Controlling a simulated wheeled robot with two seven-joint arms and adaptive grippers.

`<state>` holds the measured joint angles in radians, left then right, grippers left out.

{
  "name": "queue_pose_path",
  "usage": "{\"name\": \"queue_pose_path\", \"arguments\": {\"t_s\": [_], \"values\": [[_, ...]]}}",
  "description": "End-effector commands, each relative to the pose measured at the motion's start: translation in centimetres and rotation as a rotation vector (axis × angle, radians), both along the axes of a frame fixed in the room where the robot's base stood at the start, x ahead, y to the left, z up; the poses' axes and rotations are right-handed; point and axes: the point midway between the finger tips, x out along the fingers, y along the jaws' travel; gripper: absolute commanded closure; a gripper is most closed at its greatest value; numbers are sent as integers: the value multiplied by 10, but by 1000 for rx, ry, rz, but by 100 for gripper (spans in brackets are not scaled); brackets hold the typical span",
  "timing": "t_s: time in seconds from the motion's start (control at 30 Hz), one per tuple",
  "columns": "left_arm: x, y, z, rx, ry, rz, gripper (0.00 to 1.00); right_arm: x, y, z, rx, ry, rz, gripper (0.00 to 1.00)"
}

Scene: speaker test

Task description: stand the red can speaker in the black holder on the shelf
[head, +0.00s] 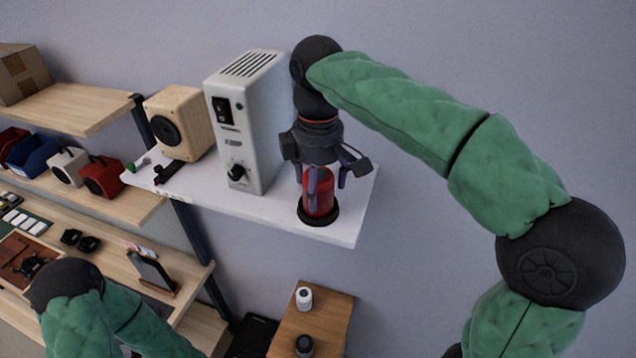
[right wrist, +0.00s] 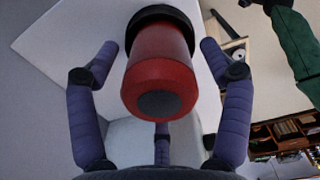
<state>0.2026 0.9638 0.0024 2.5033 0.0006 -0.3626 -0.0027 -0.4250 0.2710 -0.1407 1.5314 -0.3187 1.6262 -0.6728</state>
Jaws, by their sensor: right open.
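The red can speaker (head: 318,194) stands upright in the round black holder (head: 318,217) on the white shelf (head: 270,215). In the right wrist view the red can (right wrist: 160,72) shows with its dark round end towards the camera, and the black holder (right wrist: 162,14) rings its far end. My right gripper (head: 324,180) is above and around the can, pointing down. Its fingers (right wrist: 160,75) are spread, with gaps visible on both sides of the can. My left arm shows at the lower left, but its gripper is not visible.
A white amplifier box (head: 235,130) stands close to the left of my right gripper. A wooden speaker (head: 178,122) is further left on the shelf. A small wooden table (head: 318,315) below carries a white can (head: 304,298) and a dark can (head: 304,345). Shelves with bins are at left.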

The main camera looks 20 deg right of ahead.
Motion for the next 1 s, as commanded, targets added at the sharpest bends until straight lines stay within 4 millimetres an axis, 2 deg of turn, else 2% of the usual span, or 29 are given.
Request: {"name": "queue_pose_path", "arguments": {"t_s": [0.13, 0.27, 0.8, 1.0], "values": [[0, 0, 1, 0, 0, 0, 100, 0, 0, 1, 0, 0, 0, 20], [0, 0, 4, 0, 0, 0, 100, 0, 0, 11, 0, -1, 0, 20], [0, 0, 12, 0, 0, 0, 100, 1, 1, 102, 1, -2, 1, 20], [0, 0, 16, 0, 0, 0, 100, 1, 0, 122, 0, 0, 0, 20]]}}
